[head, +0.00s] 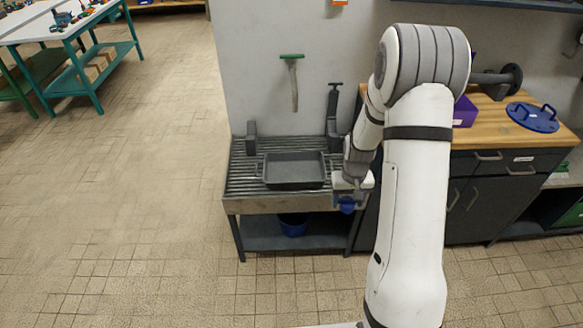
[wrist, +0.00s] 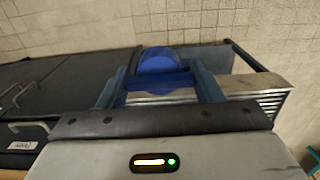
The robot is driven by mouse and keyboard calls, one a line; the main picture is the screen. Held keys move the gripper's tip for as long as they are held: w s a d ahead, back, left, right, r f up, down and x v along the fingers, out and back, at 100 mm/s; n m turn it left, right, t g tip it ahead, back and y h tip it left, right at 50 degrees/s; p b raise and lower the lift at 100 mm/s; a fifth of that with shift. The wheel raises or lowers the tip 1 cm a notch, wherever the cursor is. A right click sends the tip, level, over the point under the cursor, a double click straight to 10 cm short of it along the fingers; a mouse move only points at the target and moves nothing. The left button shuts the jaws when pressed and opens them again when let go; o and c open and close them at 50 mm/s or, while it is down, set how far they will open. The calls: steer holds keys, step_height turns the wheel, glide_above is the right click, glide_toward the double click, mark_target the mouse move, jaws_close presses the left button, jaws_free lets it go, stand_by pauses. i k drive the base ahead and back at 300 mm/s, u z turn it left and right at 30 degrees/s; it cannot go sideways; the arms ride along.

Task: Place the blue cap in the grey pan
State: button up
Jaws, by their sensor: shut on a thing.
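The blue cap (wrist: 160,75) is between the two fingers of my gripper (wrist: 160,88) in the wrist view. In the head view my gripper (head: 349,200) hangs at the front right edge of the slatted bench, with the blue cap (head: 346,207) showing small below it. My gripper is shut on the cap. The grey pan (head: 294,183) sits on the slatted bench (head: 245,190), to the left of my gripper and apart from it. The pan looks empty. The pan does not clearly show in the wrist view.
A grey block (head: 251,138) and a dark upright tool (head: 333,120) stand at the bench's back. A blue bucket (head: 293,224) is on the shelf below.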

mark_target(311, 173)
steer(key=i, duration=1.45)
steer(key=z, duration=0.05)
